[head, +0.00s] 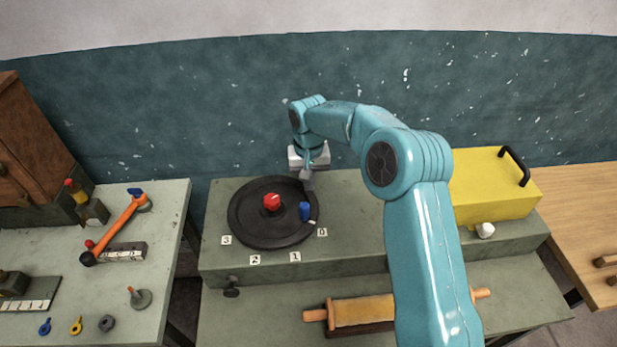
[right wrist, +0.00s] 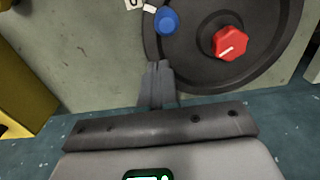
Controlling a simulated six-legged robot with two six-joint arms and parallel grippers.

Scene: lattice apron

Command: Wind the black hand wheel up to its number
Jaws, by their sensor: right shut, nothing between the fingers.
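The black hand wheel (head: 258,228) lies flat on a grey-green bench, with a red knob (head: 271,202) at its middle and an upright blue handle (head: 304,211) near its right rim. A white pointer (head: 313,222) beside the blue handle points toward the 0 plate (head: 322,232). Plates 1, 2 and 3 run round the front edge to the left. My right gripper (head: 307,182) is over the wheel's back right rim, shut and empty. In the right wrist view, its closed fingertips (right wrist: 158,68) are close to the blue handle (right wrist: 167,20) but apart from it. My left gripper is out of view.
A rolling-pin-like roller (head: 360,311) lies in front. The left table holds an orange lever (head: 118,226) and small parts.

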